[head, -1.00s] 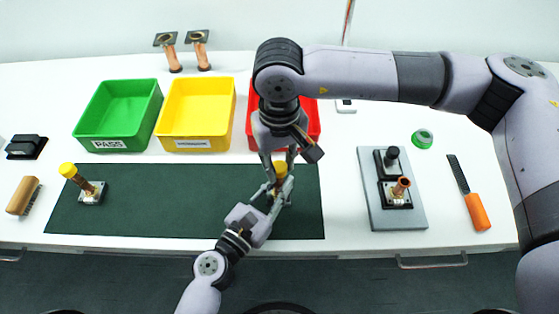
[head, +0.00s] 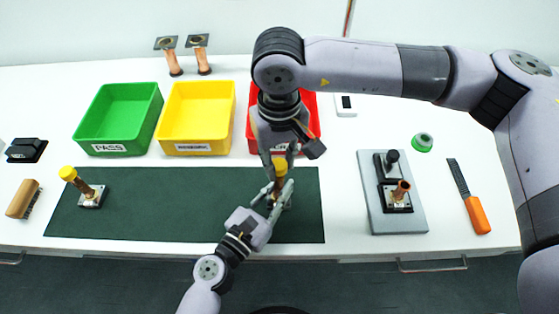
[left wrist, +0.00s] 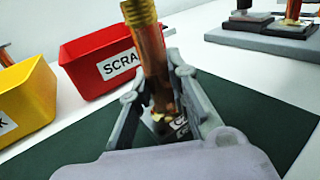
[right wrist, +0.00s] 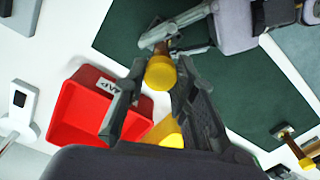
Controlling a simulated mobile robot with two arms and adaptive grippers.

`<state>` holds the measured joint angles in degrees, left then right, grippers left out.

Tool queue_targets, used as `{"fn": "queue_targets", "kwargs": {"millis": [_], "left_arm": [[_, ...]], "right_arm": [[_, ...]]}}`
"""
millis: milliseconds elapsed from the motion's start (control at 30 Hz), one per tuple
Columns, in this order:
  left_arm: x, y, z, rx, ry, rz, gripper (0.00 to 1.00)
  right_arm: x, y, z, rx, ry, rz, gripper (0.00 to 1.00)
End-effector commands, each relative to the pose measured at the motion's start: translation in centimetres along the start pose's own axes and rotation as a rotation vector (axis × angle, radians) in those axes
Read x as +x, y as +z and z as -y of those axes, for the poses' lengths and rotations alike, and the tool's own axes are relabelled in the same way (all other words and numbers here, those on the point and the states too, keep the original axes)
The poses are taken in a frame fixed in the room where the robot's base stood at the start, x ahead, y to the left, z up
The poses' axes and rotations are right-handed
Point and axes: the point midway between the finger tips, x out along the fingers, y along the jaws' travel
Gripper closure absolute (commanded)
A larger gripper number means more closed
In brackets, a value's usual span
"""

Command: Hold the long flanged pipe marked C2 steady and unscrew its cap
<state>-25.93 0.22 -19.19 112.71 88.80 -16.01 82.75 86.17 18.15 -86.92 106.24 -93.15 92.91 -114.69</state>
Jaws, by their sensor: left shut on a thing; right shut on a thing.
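The long copper flanged pipe (left wrist: 153,62) stands upright on the dark green mat, its square flange low down with a label only partly readable as "C". My left gripper (head: 274,197) is shut around the lower pipe, and its fingers flank the pipe in the left wrist view (left wrist: 160,98). Brass threads (left wrist: 139,12) show at the pipe's upper end there; the cap is outside that view. The yellow cap (head: 280,165) is at the pipe top. My right gripper (head: 279,155) comes from above and is shut on the cap, also seen in the right wrist view (right wrist: 160,73).
Behind stand a red SCRAP bin (left wrist: 98,60), a yellow bin (head: 196,148) and a green PASS bin (head: 119,149). Another yellow-capped pipe (head: 83,184) stands at the mat's left. A grey fixture board (head: 399,225) and an orange-handled file (head: 475,213) lie right. The mat's middle is clear.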

Motion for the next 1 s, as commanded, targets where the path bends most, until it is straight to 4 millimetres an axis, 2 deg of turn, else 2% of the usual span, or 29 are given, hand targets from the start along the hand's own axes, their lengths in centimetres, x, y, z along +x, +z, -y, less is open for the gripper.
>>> {"fn": "queue_targets", "kwargs": {"millis": [367,700,933,967,1000], "left_arm": [[0.0,0.0,0.0,-0.001,0.0,0.0,1.0],[0.0,0.0,0.0,-0.001,0.0,0.0,1.0],[0.0,0.0,0.0,-0.001,0.0,0.0,1.0],[0.0,0.0,0.0,-0.001,0.0,0.0,0.82],[0.0,0.0,0.0,-0.001,0.0,0.0,0.8]], "right_arm": [[-0.2,0.0,0.0,0.0,0.0,0.0,1.0],[-3.8,0.0,0.0,0.0,0.001,-0.001,1.0],[-4.1,0.0,0.0,0.0,0.0,0.001,1.0],[-4.1,0.0,0.0,0.0,0.0,0.001,1.0],[-4.1,0.0,0.0,0.0,0.0,0.001,1.0]]}}
